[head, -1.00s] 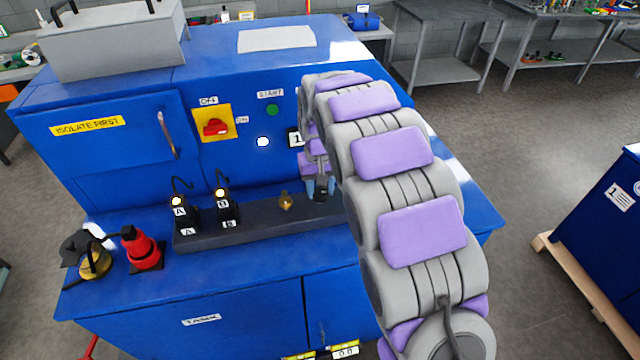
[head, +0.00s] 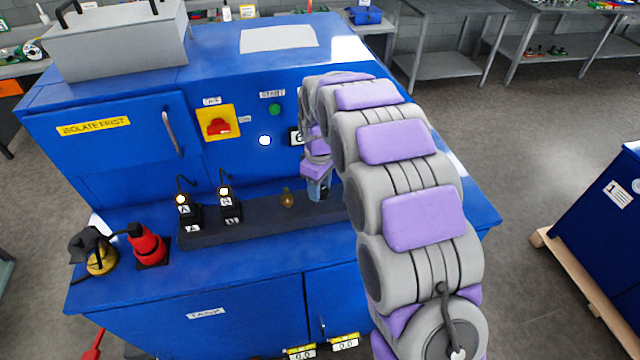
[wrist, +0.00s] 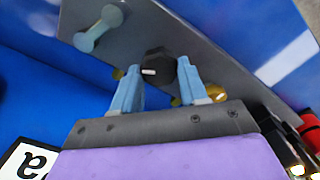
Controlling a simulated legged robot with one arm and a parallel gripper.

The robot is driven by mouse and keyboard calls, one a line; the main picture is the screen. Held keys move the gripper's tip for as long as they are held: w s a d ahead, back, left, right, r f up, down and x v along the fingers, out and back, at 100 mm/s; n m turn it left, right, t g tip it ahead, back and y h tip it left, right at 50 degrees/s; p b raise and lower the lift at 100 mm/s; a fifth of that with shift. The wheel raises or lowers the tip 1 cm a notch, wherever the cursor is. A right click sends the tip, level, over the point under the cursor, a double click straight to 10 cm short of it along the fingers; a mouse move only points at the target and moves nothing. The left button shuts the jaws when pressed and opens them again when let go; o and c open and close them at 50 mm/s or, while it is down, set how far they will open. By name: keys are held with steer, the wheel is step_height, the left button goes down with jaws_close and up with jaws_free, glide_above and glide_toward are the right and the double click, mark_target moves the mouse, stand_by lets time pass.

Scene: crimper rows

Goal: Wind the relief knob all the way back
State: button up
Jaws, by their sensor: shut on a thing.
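The relief knob (wrist: 157,66) is black and faceted with a white mark, on the dark grey ledge in the wrist view. My gripper (wrist: 158,72) has its two blue fingers on either side of the knob and is shut on it. In the head view my gripper (head: 318,188) points down at the right part of the ledge (head: 260,222), and the knob is hidden there. A white display (head: 297,137) on the blue panel is partly covered by my arm; a rounded character shows at its left edge.
A brass fitting (head: 287,199) stands on the ledge just left of my gripper. Black plugs A (head: 189,215) and B (head: 230,208) stand further left. A red-and-yellow switch (head: 217,123) and green start button (head: 275,109) are on the panel. A pale blue handle-like part (wrist: 100,28) is near the knob.

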steer(key=shift+w+r+n, duration=0.15)
steer(key=shift+n, duration=0.15)
steer(key=o, duration=1.1)
steer(key=shift+a, duration=0.15)
steer(key=shift+c, duration=0.2)
step_height(320, 180, up, 17)
steer(key=p, duration=0.1)
